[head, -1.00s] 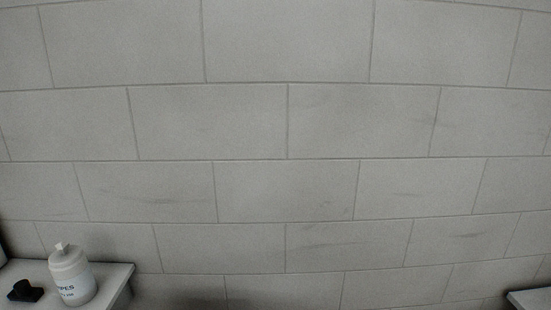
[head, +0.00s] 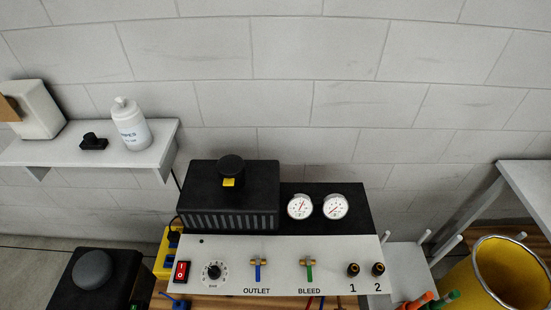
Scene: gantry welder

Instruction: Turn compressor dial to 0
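The compressor (head: 230,210) stands below the block wall, a black box with a vented front behind a white sloped panel (head: 330,258). Its dial (head: 214,271) is a small round black knob with a white scale ring, at the left of the panel. The setting it points to is too small to read. A red rocker switch (head: 181,271) sits just left of the dial. A blue OUTLET lever (head: 258,268) and a green BLEED lever (head: 309,268) are to its right. Neither gripper shows in the head view.
A wall shelf (head: 60,152) at left holds a wipes bottle (head: 130,124) and a small black object (head: 93,142). A black box with a round knob (head: 93,268) is lower left. A yellow bin (head: 492,275) stands at right.

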